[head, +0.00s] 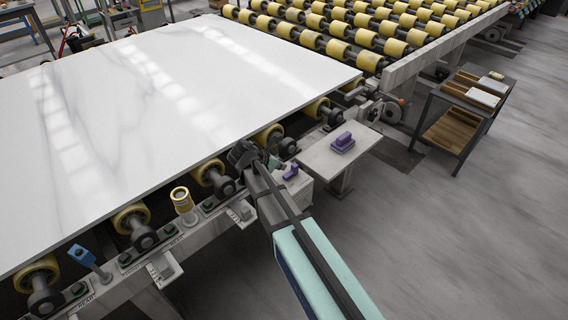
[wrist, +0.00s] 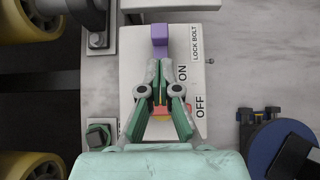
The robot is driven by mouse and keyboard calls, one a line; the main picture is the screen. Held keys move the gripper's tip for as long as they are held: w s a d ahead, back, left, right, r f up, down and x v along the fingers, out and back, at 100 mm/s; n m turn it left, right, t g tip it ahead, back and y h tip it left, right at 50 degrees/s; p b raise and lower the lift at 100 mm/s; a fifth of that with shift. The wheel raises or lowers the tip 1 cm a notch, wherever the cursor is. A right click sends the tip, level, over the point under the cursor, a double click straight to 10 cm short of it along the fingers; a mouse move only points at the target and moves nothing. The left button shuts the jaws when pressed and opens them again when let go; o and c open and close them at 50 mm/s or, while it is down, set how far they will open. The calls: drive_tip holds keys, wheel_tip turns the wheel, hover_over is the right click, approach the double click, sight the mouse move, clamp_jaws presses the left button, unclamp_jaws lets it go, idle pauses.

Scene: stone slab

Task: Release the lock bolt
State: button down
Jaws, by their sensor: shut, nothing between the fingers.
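The lock bolt's purple lever (wrist: 160,36) stands at the top of a pale panel (wrist: 135,60) marked LOCK BOLT, ON and OFF in the wrist view. Its handle lies beyond the ON mark, on the side away from OFF. My gripper (wrist: 160,68) is shut and empty, its fingertips just below the lever in the picture. I cannot tell whether they touch it. A red and yellow part (wrist: 160,112) shows between the fingers. In the head view the purple lever (head: 291,173) shows just right of my arm, which hides part of the box beneath it.
A large white slab (head: 170,100) lies on yellow rollers, its edge close to my gripper. A blue lever (head: 82,256) and a yellow-topped post (head: 181,199) stand along the rail. A purple block (head: 343,142) sits on a small side table (head: 318,157).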

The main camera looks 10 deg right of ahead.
drive_tip(key=p+v, duration=0.2)
drive_tip(key=v, duration=0.2)
drive_tip(key=shift+s+a+r, duration=0.1)
drive_tip(key=shift+a, duration=0.1)
drive_tip(key=s+d+f+m, duration=0.1)
drive_tip(key=s+f+m, duration=0.1)
drive_tip(key=s+d+f+m+g+y, duration=0.1)
drive_tip(key=s+f+m, duration=0.1)
drive_tip(key=s+d+f+m+g, duration=0.1)
drive_tip(key=s, duration=0.1)
drive_tip(key=shift+d+f+m+y, duration=0.3)
drive_tip(key=shift+f+m+y, duration=0.1)
drive_tip(key=s+f+m+g+y, duration=0.2)
drive_tip(key=s+f+m, duration=0.4)
drive_tip(key=s, duration=0.9)
drive_tip(key=s+d+f+m+g+y, duration=0.1)
drive_tip(key=s+f+m+g, duration=0.3)
drive_tip(key=s+f, duration=0.8)
drive_tip(key=s+d+f+m+g+y, duration=0.1)
drive_tip(key=s+f+m, duration=0.7)
drive_tip(key=s, duration=1)
drive_tip(key=f+g+y, duration=0.1)
drive_tip(key=g, duration=0.1)
drive_tip(key=shift+s+d+f+m+g+y, duration=0.25)
drive_tip(key=shift+f+m+g+y, duration=0.15)
